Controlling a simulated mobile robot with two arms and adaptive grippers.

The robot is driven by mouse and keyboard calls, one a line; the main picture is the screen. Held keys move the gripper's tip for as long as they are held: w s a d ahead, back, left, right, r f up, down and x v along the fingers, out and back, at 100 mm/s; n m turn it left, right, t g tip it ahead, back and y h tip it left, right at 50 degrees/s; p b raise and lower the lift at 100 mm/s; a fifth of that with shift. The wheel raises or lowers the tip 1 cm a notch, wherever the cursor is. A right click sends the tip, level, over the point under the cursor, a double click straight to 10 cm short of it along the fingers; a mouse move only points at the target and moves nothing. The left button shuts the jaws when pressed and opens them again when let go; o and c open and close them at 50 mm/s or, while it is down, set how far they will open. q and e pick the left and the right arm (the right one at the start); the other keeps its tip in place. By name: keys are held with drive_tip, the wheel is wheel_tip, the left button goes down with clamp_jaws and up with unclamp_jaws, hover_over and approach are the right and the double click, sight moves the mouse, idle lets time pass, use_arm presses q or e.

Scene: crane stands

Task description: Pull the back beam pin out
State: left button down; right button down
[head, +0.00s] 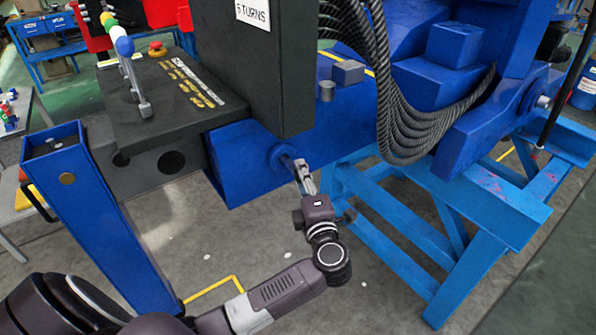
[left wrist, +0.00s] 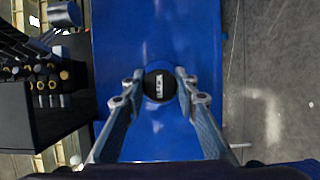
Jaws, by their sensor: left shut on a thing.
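The back beam pin shows in the left wrist view as a round black head (left wrist: 160,86) with a white label, set in a round blue boss on the blue beam (left wrist: 155,30). My left gripper (left wrist: 160,85) has its two fingers on either side of the pin head, shut on it. In the head view, my left gripper (head: 299,168) reaches up to the side of the blue beam (head: 238,165), at a round blue boss (head: 282,155). There the fingers mostly hide the pin. The pin's shaft is not visible. My right gripper is not in view.
A blue post (head: 105,215) stands left of my arm. Black hoses (head: 405,120) hang to the right. A light-blue stand (head: 470,205) is at right. Grey floor lies below.

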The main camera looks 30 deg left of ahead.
use_arm(q)
drive_tip(key=c, duration=1.8)
unclamp_jaws()
drive_tip(key=shift+d+f, duration=0.2)
drive_tip(key=shift+f, duration=0.05)
drive_tip(key=shift+o, duration=1.4)
drive_tip(key=shift+s+r, duration=0.1)
drive_tip(key=shift+r, duration=0.1)
drive_tip(key=v, duration=1.2)
